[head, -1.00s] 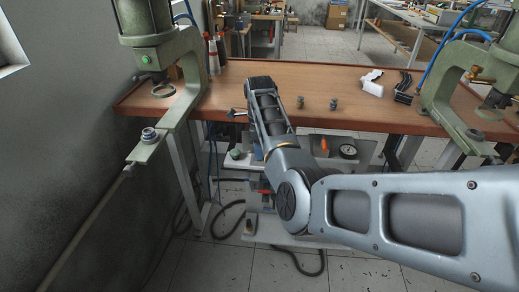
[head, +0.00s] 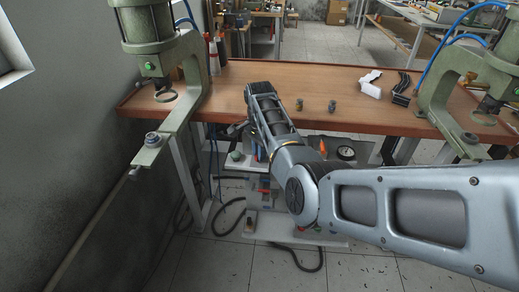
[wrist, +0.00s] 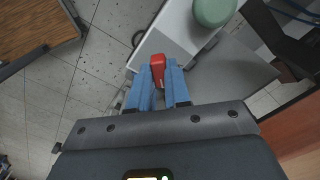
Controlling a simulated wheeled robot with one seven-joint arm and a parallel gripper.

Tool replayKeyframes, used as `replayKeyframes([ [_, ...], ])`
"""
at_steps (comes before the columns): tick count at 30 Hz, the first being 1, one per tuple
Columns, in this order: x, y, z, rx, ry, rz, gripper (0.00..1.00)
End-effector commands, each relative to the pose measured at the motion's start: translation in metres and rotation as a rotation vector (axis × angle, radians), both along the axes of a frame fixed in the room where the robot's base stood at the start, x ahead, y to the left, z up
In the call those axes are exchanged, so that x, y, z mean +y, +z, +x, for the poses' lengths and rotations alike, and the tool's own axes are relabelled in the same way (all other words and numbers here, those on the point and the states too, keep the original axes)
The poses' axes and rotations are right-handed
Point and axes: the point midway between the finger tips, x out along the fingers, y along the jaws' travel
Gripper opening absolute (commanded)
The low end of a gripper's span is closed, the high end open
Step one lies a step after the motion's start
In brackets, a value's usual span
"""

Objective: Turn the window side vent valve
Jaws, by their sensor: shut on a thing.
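A red valve handle (wrist: 157,67) sits between the two blue fingers of my gripper (wrist: 158,84) in the wrist view. The fingers are shut on it from both sides. The handle is beside a pale panel (wrist: 170,40) that carries a round green knob (wrist: 213,10). In the head view my arm hides the gripped handle. A second, orange handle (head: 322,147) stands to the right of my arm, apart from my gripper.
A wooden workbench (head: 225,82) runs behind my arm. A green press (head: 180,110) stands at its left, near the window (head: 10,55), and another green press (head: 440,95) stands at its right. A gauge (head: 346,153) is under the bench edge. A hose (head: 235,203) loops near the floor.

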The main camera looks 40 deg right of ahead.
Motion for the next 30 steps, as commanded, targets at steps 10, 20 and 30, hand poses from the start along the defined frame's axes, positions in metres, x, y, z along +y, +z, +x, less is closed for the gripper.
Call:
replayKeyframes([
  [10, 0.0, 0.0021, 0.0003, 0.0, 0.327, 0.0, 0.0],
  [20, 0.0, 0.0016, 0.0004, -0.001, 0.593, 0.001, 0.0],
  [30, 0.0002, 0.0011, 0.0007, -0.002, 0.745, 0.001, 0.0],
])
